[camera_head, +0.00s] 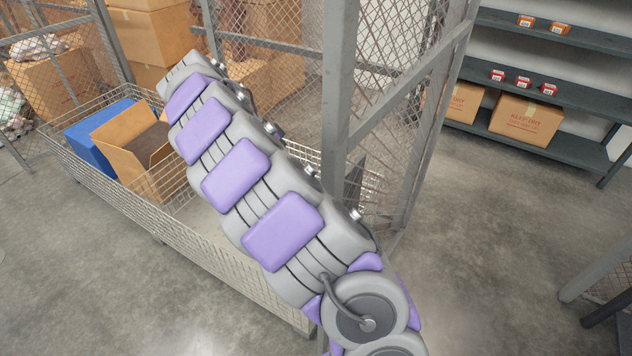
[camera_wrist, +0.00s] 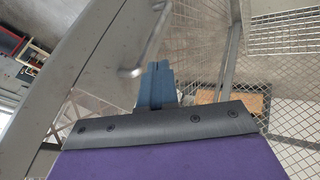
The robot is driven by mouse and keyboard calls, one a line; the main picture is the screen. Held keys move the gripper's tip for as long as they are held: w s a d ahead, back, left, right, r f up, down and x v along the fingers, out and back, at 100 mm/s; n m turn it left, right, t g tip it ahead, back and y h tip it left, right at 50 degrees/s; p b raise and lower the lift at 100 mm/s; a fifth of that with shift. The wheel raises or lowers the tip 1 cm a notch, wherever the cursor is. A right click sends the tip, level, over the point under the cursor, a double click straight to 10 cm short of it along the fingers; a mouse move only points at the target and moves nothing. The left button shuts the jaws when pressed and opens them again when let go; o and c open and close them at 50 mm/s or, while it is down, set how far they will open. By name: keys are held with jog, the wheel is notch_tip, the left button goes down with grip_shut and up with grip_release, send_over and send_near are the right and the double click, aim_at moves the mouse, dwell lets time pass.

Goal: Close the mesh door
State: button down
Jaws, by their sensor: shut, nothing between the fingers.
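The mesh door appears to be the grey-framed wire panel (camera_head: 405,95) right of a thick grey post (camera_head: 338,90) in the head view. It stands at an angle to the cage front; I cannot tell exactly how far open. My gripper (camera_wrist: 157,84) shows in the wrist view, with blue fingers together and empty. A broad grey metal frame (camera_wrist: 75,75) passes close on its left, and a blurred bar, perhaps a handle (camera_wrist: 137,60), lies just beside the fingertips. Contact cannot be told. In the head view my arm hides part of the cage front, and the gripper is not visible.
A wire basket cart (camera_head: 215,245) holding a blue bin (camera_head: 85,140) and an open carton (camera_head: 125,130) stands at the left of the cage opening. Shelves (camera_head: 560,50) with boxes stand at the back right. The concrete floor (camera_head: 490,230) at right is clear.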

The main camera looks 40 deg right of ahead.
jog(key=b+x, duration=0.1)
jog(key=x, duration=0.3)
jog(key=s+r+b+x, duration=0.1)
jog(key=x, duration=0.2)
jog(key=s+x, duration=0.1)
jog(key=x, duration=0.3)
jog(key=shift+s+d+f+b, duration=0.1)
jog(key=shift+s+d+b, duration=0.05)
jog(key=shift+d+b, duration=0.25)
jog(key=shift+s+d, duration=0.1)
jog(key=shift+s, duration=0.5)
jog(key=shift+d, duration=0.1)
